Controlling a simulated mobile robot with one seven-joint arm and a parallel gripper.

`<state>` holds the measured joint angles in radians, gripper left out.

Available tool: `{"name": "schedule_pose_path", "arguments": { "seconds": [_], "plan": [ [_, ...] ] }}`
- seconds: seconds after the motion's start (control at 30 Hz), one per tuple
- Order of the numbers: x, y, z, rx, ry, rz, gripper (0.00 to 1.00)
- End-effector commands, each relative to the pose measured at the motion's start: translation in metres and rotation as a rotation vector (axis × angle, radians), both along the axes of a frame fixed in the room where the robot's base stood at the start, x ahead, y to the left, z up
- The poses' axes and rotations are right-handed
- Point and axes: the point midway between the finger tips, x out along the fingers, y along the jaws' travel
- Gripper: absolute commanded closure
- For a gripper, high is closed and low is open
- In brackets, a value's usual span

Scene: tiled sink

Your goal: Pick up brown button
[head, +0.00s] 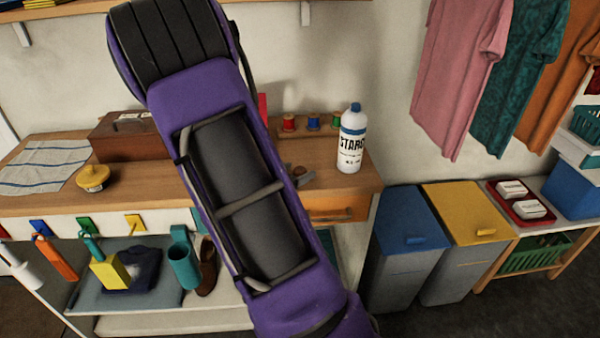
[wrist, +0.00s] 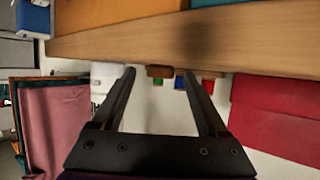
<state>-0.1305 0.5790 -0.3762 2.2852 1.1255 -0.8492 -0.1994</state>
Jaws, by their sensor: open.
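My gripper (wrist: 160,74) is open, with two dark fingers apart and nothing held. In the head view my purple arm covers the middle of the worktop (head: 350,190) and hides my gripper. A small brown and grey shape (head: 299,174) shows just right of the arm; I cannot tell what it is.
A white bottle (head: 351,140) stands right of the arm. Several thread spools (head: 313,122) stand behind. A red object (wrist: 280,115) is at right in the wrist view. A wooden box (head: 125,137), a yellow round container (head: 92,178) and a cloth (head: 45,165) are left.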

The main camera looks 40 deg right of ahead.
Motion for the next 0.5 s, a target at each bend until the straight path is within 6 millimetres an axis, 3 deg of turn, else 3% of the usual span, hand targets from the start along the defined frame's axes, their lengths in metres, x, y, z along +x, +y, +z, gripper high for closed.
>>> {"name": "schedule_pose_path", "arguments": {
  "seconds": [0.07,0.4,0.43,0.5],
  "plan": [
    [-0.0001,0.0002,0.0001,0.0,0.0,0.0,0.34],
    [-0.0001,0.0004,0.0002,0.0,0.0,0.0,0.95],
    [-0.0001,0.0004,0.0002,0.0,0.0,0.0,1.0],
    [-0.0001,0.0004,0.0002,0.0,0.0,0.0,1.0]
  ]
}}
